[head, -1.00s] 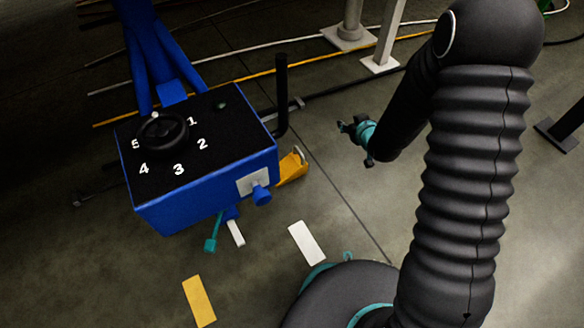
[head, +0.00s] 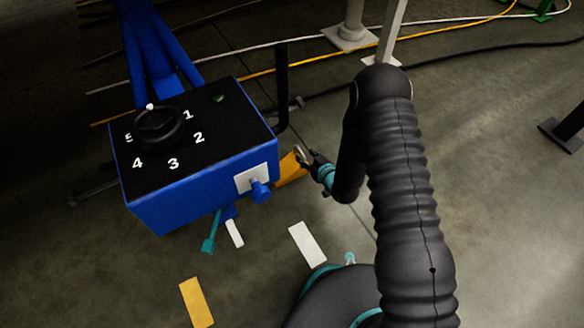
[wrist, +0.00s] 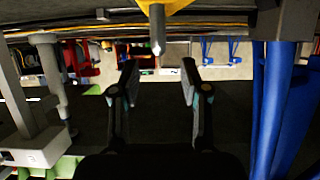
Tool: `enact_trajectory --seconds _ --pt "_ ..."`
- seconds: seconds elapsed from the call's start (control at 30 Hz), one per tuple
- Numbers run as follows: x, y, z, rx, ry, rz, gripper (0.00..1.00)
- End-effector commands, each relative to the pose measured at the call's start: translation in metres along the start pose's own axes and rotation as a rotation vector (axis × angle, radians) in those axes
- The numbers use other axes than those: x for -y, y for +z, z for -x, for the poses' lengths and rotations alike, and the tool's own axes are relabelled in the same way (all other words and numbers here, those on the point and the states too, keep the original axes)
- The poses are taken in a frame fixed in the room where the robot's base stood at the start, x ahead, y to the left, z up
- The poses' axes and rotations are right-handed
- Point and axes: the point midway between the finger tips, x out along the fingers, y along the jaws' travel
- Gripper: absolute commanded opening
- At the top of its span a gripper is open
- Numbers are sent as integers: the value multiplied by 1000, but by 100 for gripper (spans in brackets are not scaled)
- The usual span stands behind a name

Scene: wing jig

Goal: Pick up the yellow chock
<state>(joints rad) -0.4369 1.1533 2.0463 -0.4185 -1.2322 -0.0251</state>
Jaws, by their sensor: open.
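The yellow chock (head: 289,170) sits on the floor just right of the blue box, which hides part of it in the head view. In the wrist view its yellow body (wrist: 172,4) shows at the top edge. A grey peg (wrist: 158,32) points from it toward the space between my fingers. My gripper (head: 306,157) is close to the right side of the chock. In the wrist view my gripper (wrist: 160,80) has its two fingers spread with nothing between them. The peg is beyond the fingertips; I cannot tell the exact gap.
The blue box (head: 200,194) with a black numbered top and dial stands close left of the chock. A black upright post (head: 282,85) rises behind it. Cables and a grey stand foot (head: 349,37) lie farther back. Floor to the right is open.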

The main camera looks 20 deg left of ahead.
Motion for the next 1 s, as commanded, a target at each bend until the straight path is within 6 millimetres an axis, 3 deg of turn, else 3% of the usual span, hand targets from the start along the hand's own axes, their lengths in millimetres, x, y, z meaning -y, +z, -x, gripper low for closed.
enact_trajectory --seconds 0.1,0.43,0.7,1.0 --pt "1 1 -20 0 -2 2 46" --pt "0 3 -43 1 0 0 46" --pt "-1 6 -79 0 0 1 46" --pt "-1 5 -86 1 0 0 46"
